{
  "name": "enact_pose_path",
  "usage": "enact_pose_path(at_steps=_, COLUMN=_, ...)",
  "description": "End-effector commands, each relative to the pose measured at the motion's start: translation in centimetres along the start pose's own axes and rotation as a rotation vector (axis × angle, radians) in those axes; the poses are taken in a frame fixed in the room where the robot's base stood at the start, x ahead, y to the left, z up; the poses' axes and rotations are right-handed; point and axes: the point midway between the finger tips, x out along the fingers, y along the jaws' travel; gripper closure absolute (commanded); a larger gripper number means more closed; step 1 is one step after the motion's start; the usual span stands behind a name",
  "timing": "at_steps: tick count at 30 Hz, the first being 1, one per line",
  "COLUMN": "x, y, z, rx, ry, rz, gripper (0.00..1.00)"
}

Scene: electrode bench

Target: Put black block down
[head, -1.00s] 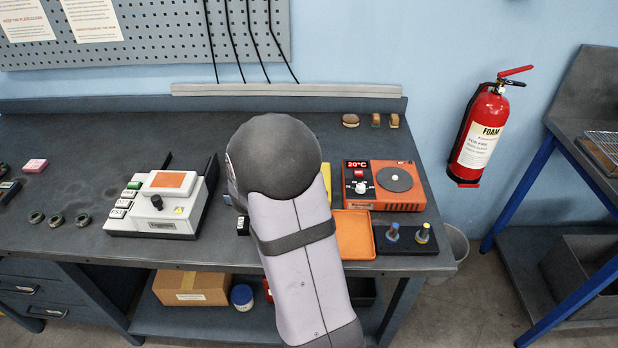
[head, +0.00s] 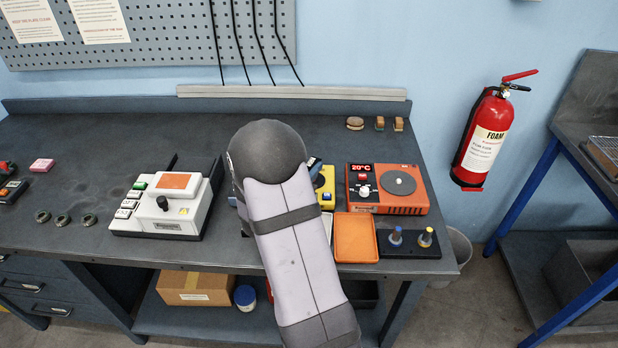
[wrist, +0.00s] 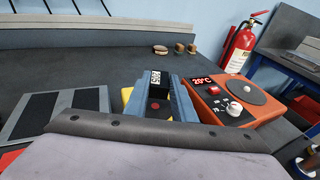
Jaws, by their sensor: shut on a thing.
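My gripper shows in the wrist view (wrist: 157,84), with blue jaws closed on a small black block with a white label (wrist: 155,78). In the head view only a bit of blue and dark gripper (head: 315,166) shows past my arm, and the block cannot be made out there. The gripper is over or just beside a yellow device (head: 326,190), left of the orange hotplate (head: 388,188). Part of the yellow device also shows in the wrist view (wrist: 127,95). Whether the block touches anything below is hidden.
An orange tray (head: 355,238) and a dark stand with two knobbed pieces (head: 410,252) lie at the bench's front right. A white instrument (head: 160,222) stands left of my arm. Small sponge-like pieces (head: 355,123) lie at the back.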

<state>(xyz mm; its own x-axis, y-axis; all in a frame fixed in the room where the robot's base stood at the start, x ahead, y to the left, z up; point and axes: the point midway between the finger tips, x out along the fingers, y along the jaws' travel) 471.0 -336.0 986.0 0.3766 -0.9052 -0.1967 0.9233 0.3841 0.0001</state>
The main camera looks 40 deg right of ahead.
Motion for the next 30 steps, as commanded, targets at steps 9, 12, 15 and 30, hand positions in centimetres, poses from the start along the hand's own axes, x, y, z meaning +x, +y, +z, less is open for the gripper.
enact_pose_path(at_steps=9, x=0.6, y=0.0, z=-3.1, rx=-0.001, ry=0.000, rz=0.000, gripper=1.00)
enact_pose_path(at_steps=12, x=0.7, y=0.0, z=-3.5, rx=0.000, ry=-0.002, rz=0.000, gripper=1.00)
enact_pose_path(at_steps=15, x=0.7, y=0.0, z=-3.6, rx=0.001, ry=-0.002, rz=0.001, gripper=1.00)
enact_pose_path(at_steps=30, x=0.8, y=0.0, z=-4.0, rx=0.000, ry=0.001, rz=0.000, gripper=0.58)
